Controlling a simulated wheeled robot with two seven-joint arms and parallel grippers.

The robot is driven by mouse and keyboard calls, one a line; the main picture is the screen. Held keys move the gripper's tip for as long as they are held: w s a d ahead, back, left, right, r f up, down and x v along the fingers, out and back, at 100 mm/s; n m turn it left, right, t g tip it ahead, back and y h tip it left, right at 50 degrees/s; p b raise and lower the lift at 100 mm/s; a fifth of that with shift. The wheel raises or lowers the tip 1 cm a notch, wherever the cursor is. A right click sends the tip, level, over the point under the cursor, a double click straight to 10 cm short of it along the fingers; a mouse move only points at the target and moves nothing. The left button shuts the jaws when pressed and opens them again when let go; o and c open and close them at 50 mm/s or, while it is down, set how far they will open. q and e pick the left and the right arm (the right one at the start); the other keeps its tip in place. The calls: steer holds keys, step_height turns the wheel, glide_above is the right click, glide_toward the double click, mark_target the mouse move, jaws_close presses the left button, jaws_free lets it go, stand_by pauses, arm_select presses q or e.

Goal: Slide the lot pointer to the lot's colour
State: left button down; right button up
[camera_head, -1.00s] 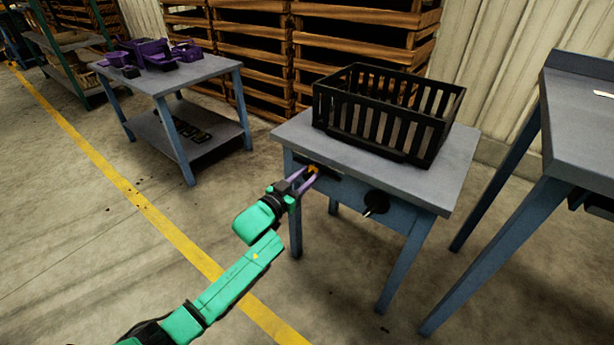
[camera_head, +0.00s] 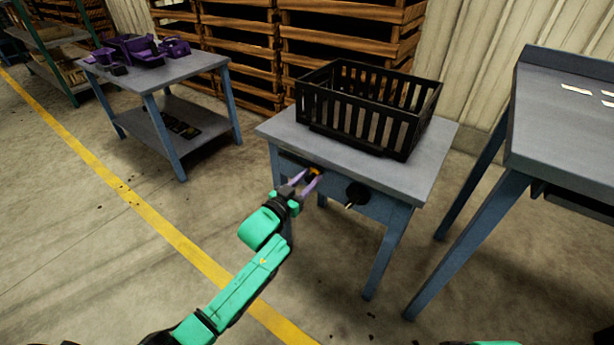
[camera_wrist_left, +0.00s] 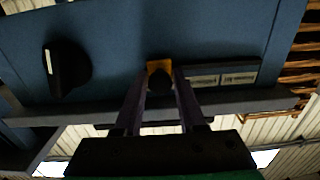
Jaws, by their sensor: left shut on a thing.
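The lot pointer (camera_head: 315,171) is a small orange slider with a dark knob on the blue front of the table under the black crate. It also shows in the left wrist view (camera_wrist_left: 159,68). My left gripper (camera_head: 312,177) is shut on it, with one purple finger on each side of the knob. The pointer sits near the right end of a dark strip (camera_head: 291,160) in the head view. In the left wrist view, pale label plates (camera_wrist_left: 222,79) lie to its right; their colours and writing are unclear. My right gripper is out of view.
A black rotary knob (camera_head: 357,193) with a white mark is right of the pointer. The slatted black crate (camera_head: 365,105) stands on the grey tabletop (camera_head: 283,129). Another table (camera_head: 560,120) is at right. A table with purple parts (camera_head: 150,48) stands at left, with open floor between.

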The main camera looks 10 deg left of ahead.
arm_select(q)
steer(key=shift+s+d+f, duration=0.1)
steer(key=shift+d+f, duration=0.05)
steer(key=shift+d, duration=0.1)
steer(key=c, duration=0.6)
jaws_free()
steer(key=shift+c, duration=0.2)
steer(key=shift+s+a, duration=0.1)
steer(key=shift+s+a, duration=0.1)
steer(key=shift+s, duration=0.2)
steer(key=p+v, duration=0.3)
steer(key=v, duration=1)
steer(key=shift+s+a+p, duration=0.2)
steer(key=shift+s+p, duration=0.1)
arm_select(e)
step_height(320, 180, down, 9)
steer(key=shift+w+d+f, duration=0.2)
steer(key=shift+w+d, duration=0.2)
